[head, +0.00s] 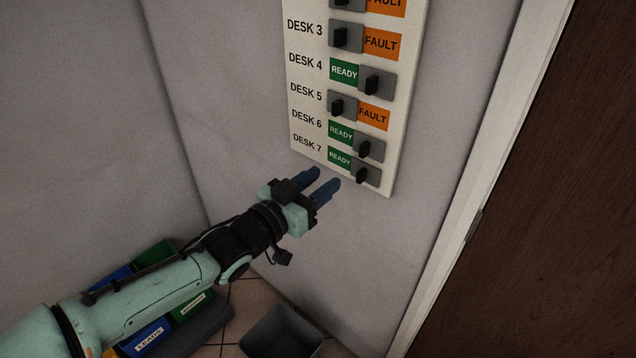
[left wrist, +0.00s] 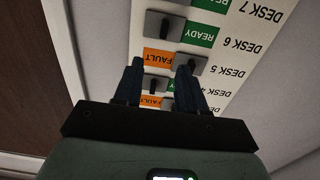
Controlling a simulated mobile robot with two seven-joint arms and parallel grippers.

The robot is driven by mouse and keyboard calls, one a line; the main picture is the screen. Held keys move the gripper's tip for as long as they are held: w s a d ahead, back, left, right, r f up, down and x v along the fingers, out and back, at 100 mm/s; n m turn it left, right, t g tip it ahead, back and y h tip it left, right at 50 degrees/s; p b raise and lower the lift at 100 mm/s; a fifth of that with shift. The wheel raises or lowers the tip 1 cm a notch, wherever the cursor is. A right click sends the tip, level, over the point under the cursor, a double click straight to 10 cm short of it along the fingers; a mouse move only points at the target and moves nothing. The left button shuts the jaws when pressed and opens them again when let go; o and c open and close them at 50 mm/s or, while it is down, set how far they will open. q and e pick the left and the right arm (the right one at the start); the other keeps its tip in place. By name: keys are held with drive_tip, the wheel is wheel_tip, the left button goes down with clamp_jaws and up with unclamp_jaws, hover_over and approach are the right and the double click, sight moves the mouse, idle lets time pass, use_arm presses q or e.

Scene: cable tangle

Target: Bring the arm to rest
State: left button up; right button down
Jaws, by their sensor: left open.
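My left gripper (head: 322,183) is open and empty, with its two blue fingers pointing up toward the lower end of a white wall panel (head: 309,88). It shows also in the left wrist view (left wrist: 160,72), its fingers apart with panel rows seen beyond them. My left arm (head: 165,285) reaches in from the lower left. Whether the fingertips touch the panel I cannot tell. My right gripper is not in view.
The panel carries sliding switches; Desk 4, Desk 6 and Desk 7 show READY, while Desk 3 and Desk 5 show FAULT. A dark wooden door (head: 540,200) stands at the right. A grey bin (head: 281,333) and a blue LEADS bin (head: 147,338) are on the floor.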

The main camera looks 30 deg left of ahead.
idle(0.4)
use_arm(q)
drive_tip(key=w+d+f+n+g+p, duration=0.1)
drive_tip(key=d+f+g+p, duration=0.2)
drive_tip(key=f, duration=1.3)
drive_tip(key=d+f+n+g, duration=0.2)
drive_tip(key=f+g, duration=0.3)
drive_tip(key=f, duration=1)
drive_tip(key=s+d+f+g+p, duration=0.1)
drive_tip(key=s+f+g, duration=0.15)
drive_tip(key=f, duration=0.25)
drive_tip(key=s+d+f+g, duration=0.1)
drive_tip(key=s+d+f, duration=0.15)
drive_tip(key=f, duration=0.35)
drive_tip(key=s+d+f+n+g+p, duration=0.1)
drive_tip(key=s+d+f+g, duration=0.1)
drive_tip(key=s+f, duration=0.2)
drive_tip(key=s+d+f+g, duration=0.2)
drive_tip(key=s+f+g, duration=0.1)
drive_tip(key=s, duration=0.8)
drive_tip(key=s+d+f+n+g+h+p, duration=0.1)
drive_tip(key=s+d+f+g, duration=0.1)
drive_tip(key=s+f, duration=0.3)
drive_tip(key=shift+s+n+p, duration=0.3)
drive_tip(key=shift+s, duration=0.85)
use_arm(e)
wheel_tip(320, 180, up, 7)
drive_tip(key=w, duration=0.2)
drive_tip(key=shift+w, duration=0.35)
